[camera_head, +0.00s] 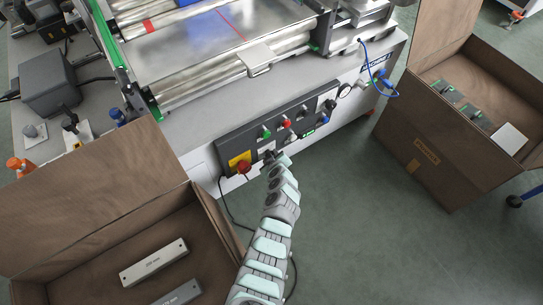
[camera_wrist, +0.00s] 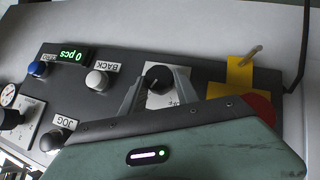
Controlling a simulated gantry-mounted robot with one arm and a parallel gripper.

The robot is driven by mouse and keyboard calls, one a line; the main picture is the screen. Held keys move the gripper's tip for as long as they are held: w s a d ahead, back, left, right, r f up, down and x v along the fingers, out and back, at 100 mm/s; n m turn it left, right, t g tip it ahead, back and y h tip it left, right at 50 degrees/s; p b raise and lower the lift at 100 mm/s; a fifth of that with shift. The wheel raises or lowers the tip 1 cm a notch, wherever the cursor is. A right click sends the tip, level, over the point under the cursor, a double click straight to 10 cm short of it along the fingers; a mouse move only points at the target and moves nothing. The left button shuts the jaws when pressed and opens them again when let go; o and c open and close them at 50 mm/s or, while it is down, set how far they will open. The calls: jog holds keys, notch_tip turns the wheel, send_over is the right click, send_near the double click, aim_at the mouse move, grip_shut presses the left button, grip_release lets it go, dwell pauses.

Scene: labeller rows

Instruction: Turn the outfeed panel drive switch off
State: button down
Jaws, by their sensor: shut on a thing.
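The dark control panel (camera_head: 222,150) is on the front of the machine, and it also shows in the wrist view (camera_wrist: 205,76). A black rotary switch knob (camera_wrist: 158,76) sits on a white label plate (camera_wrist: 155,101) there. The plate's lettering is mostly hidden, so I cannot read the switch position surely. My gripper (camera_wrist: 159,82) is at this knob with one finger on each side, shut on it. In the head view, my gripper (camera_head: 271,157) is at the panel's lower left part, and it hides the knob.
A red stop button (camera_head: 243,166) on a yellow plate is close beside my gripper. White (camera_wrist: 97,80) and blue (camera_wrist: 38,69) buttons are on the panel's other side. Open cardboard boxes stand at lower left (camera_head: 85,215) and right (camera_head: 420,125). A cable hangs below the panel.

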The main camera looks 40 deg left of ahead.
jog(key=shift+r, duration=0.2)
jog(key=c, duration=0.9)
grip_release()
jog(key=shift+f, duration=0.1)
jog(key=p+v, duration=0.4)
jog(key=v, duration=0.7)
jog(key=shift+p, duration=0.4)
